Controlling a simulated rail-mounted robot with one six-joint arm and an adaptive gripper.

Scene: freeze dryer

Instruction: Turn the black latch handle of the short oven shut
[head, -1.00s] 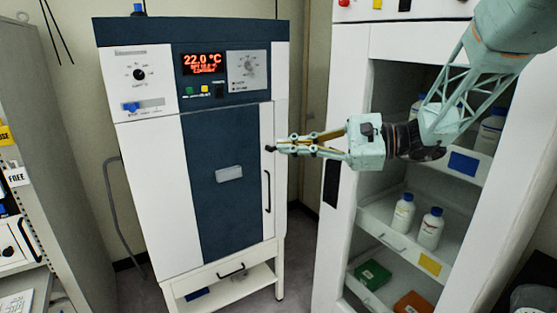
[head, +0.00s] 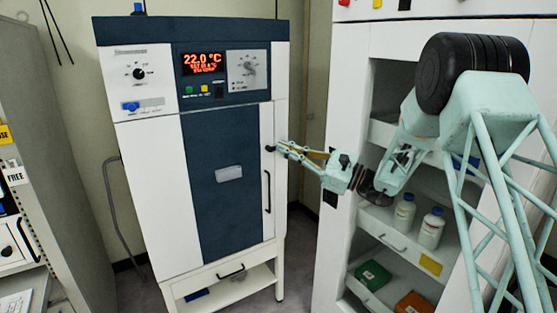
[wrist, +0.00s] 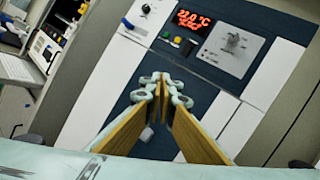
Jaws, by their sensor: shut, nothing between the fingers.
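The oven (head: 133,190) is a white cabinet with a dark blue front panel and a red 22.0 °C display. A small black latch piece (head: 269,148) sticks out at the right edge of its door, beside my gripper's tips. Below it is a long vertical black bar handle (head: 267,191). The door looks closed. My gripper (head: 281,148) is shut and empty, reaching in from the right at the latch piece; I cannot tell whether they touch. In the wrist view my gripper (wrist: 161,82) has its fingers together in front of the oven's blue panel (wrist: 190,85); the latch is not clear there.
An open white cabinet (head: 343,130) with bottles (head: 431,228) and boxes stands to the right, behind my arm. A grey cabinet (head: 60,140) stands at the left. A narrow gap separates the oven and the white cabinet.

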